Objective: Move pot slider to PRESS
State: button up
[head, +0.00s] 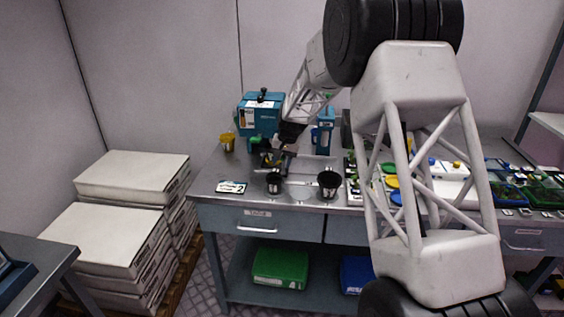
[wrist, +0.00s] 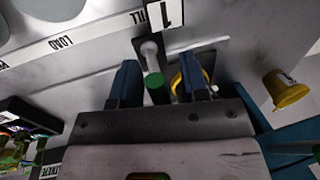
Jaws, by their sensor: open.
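The pot slider looks to be the grey post with a green end (wrist: 152,65) in the wrist view, beside a white label strip (wrist: 85,35). The strip reads LOAD, then a partly cut word like FILL, upside down. I see no PRESS label. My gripper (wrist: 158,78) is open, its two blue fingers on either side of the post in the picture; contact cannot be told. A yellow ring (wrist: 177,82) shows partly behind the right finger. In the head view, my gripper (head: 277,152) is low over the bench by the blue machine (head: 259,116); the slider is not clear there.
A yellow pot (wrist: 288,88) is at the right of the wrist view; one also shows at the bench's left (head: 227,143). Two black pots (head: 274,184) (head: 329,185) stand near the front edge, with a small labelled card (head: 231,187). Berry trays (head: 510,193) crowd the right.

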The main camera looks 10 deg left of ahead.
jog(key=shift+f, duration=0.1)
jog(key=shift+c, duration=0.3)
jog(key=shift+a, duration=0.1)
grip_shut()
jog(key=d, duration=1.2)
jog(key=shift+d, duration=0.2)
jog(key=shift+o, duration=0.3)
grip_release()
